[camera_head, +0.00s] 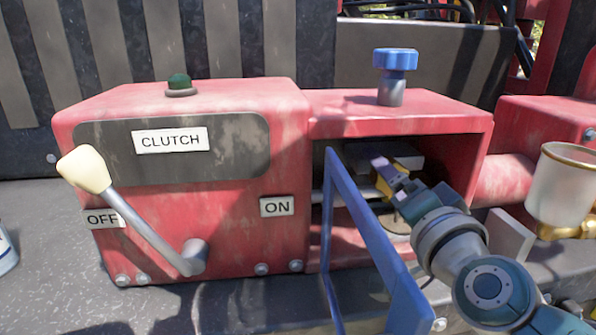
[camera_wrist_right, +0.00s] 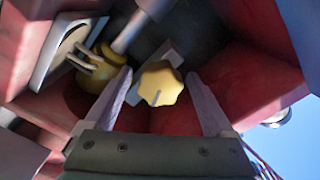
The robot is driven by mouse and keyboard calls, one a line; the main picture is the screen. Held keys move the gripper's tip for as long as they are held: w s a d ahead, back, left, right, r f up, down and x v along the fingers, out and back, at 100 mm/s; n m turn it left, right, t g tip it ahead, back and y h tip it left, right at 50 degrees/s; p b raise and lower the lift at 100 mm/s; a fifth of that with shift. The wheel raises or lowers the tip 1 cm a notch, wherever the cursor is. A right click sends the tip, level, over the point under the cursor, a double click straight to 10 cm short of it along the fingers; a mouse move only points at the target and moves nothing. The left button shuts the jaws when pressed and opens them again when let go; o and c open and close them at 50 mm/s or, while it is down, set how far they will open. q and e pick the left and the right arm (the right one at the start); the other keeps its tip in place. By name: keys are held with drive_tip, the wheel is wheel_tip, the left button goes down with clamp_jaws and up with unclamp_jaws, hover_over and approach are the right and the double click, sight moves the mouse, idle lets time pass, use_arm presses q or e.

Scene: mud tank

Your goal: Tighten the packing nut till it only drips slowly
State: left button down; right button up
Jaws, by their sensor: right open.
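My right gripper (camera_head: 385,167) reaches into the open bay of the red housing (camera_head: 400,113). In the right wrist view its two fingers (camera_wrist_right: 159,74) are apart, and a yellow lobed knob (camera_wrist_right: 158,85) shows between them. I cannot tell whether either finger touches it. A pale flat piece sits behind the knob. A brass-yellow fitting (camera_wrist_right: 95,68) with a grey rod shows to the left of the fingers. I cannot tell for sure which part is the packing nut, and no drip is visible. In the head view my gripper and arm hide much of the bay. My left gripper is not in view.
A blue-framed door (camera_head: 366,235) stands open in front of the bay, close beside my right arm. A blue knob (camera_head: 395,60) stands on top. Left is the clutch box (camera_head: 180,220) with a cream-knobbed lever (camera_head: 150,228) by OFF. A white cup (camera_head: 563,187) stands right.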

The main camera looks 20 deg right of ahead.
drive_tip(key=v, duration=1)
drive_tip(key=shift+b, duration=0.45)
drive_tip(key=shift+d, duration=0.1)
